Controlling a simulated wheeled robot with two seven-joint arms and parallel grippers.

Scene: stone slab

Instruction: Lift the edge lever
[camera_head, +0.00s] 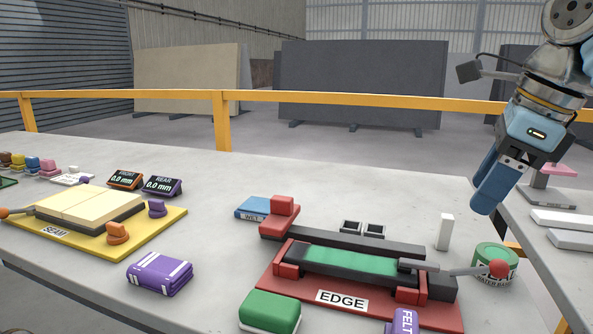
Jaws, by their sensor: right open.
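The edge station (275,292) is a red base labelled EDGE with dark rails, red blocks and a green strip. Its lever is a thin grey rod on the station's right side, ending in a red knob (497,269). The rod lies nearly level, and the knob shows in front of a green tin. My right gripper (487,200) comes down from the upper right with blue fingers. It is open and empty, above the knob in the picture and apart from it. My left gripper is not in view.
The green tin (493,253) and a white upright block (445,232) stand near the lever. A green-topped block (270,311) and a purple FELT roll (404,321) lie in front. The yellow SEAM station (165,231) is left. A gap separates this table from another at right.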

